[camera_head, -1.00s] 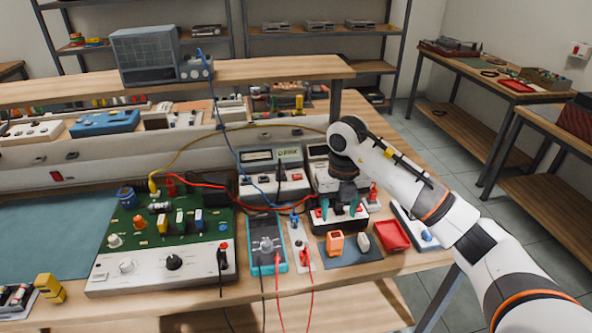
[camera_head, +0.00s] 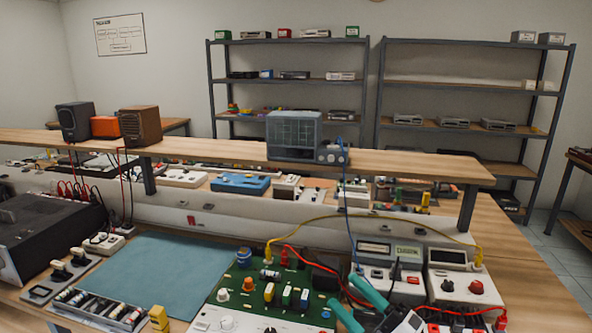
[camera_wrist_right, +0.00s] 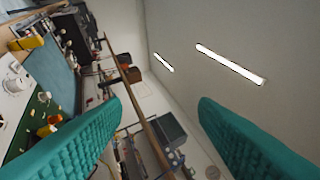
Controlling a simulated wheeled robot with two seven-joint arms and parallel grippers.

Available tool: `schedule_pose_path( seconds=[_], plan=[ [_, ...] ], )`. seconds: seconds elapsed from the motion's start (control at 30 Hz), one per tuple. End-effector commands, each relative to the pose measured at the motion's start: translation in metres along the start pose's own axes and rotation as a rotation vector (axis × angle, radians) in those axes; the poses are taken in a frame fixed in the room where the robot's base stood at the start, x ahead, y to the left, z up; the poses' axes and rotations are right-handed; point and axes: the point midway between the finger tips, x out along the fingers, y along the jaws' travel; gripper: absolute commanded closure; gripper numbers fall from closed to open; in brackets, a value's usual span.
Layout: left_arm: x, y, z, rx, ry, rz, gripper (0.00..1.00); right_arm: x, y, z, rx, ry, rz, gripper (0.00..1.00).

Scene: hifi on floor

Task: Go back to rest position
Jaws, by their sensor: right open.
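My right gripper (camera_head: 342,290) shows at the bottom of the head view, right of centre, its two teal fingers apart and pointing up and left. It appears in front of the green circuit board (camera_head: 255,290) and the bench instruments. In the right wrist view, both teal fingers of the right gripper (camera_wrist_right: 158,103) stand wide apart with nothing between them. That camera looks across the room, with the ceiling lights at the upper right. My left gripper is not in view.
The workbench holds a blue mat (camera_head: 165,270), a dark instrument (camera_head: 45,235) and a white meter (camera_head: 390,275) with cables. A raised shelf (camera_head: 420,170) carries a grey oscilloscope (camera_head: 293,137). Metal racks (camera_head: 378,110) stand behind. Floor shows at the far right.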

Motion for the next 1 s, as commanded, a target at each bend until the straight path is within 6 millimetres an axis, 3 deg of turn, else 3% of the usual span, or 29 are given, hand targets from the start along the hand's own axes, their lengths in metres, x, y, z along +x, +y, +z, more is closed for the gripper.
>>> schedule_pose_path(
  seconds=[0.17, 0.3, 0.4, 0.5, 0.7, 0.97, 1.0],
  plan=[
    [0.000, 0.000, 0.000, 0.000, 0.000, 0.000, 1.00, -0.051, -0.002, -0.048, 0.290, 0.447, -0.164, 0.46],
    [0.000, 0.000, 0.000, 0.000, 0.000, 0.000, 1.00, -0.116, 0.029, -0.077, 0.518, 0.825, -0.171, 0.46],
    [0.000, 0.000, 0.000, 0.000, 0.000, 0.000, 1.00, -0.169, 0.065, -0.079, 0.679, 1.090, -0.109, 0.46],
    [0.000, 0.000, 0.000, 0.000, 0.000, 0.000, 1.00, -0.217, 0.100, -0.065, 0.817, 1.310, -0.008, 0.46],
    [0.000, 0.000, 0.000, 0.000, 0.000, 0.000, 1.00, -0.282, 0.144, -0.019, 1.009, 1.589, 0.208, 0.46],
    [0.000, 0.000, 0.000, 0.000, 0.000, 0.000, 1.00, -0.338, 0.171, 0.051, 1.188, 1.804, 0.497, 0.46],
    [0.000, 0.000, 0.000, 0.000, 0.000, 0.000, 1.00, -0.342, 0.178, 0.051, 1.195, 1.817, 0.519, 0.46]
  ],
)
